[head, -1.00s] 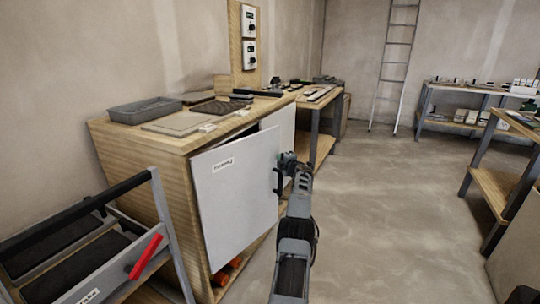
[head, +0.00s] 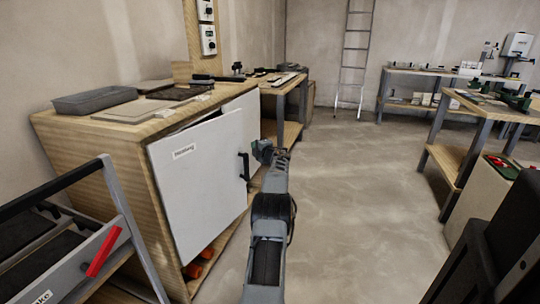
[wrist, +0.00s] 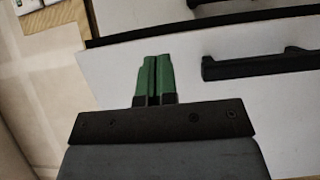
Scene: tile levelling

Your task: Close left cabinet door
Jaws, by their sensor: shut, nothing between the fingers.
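The left cabinet door (head: 200,180) is a white panel with a small label, standing ajar at the front of the wooden cabinet (head: 95,165). Its black handle (head: 244,166) is near the free edge. The white right door (head: 245,112) shows partly behind it. My gripper (head: 262,150) is just right of the handle in the head view, and appears apart from it. In the wrist view, its green fingers (wrist: 154,80) are together and empty over the white door (wrist: 115,70), with the black handle (wrist: 255,63) to their right. Whether the fingertips touch the door is unclear.
A grey tray (head: 95,101) and flat tiles lie on the cabinet top. A cart (head: 80,250) with a red handle stands at the front left. Workbenches (head: 455,160) stand at right, a ladder (head: 357,50) at the back. The middle floor is clear.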

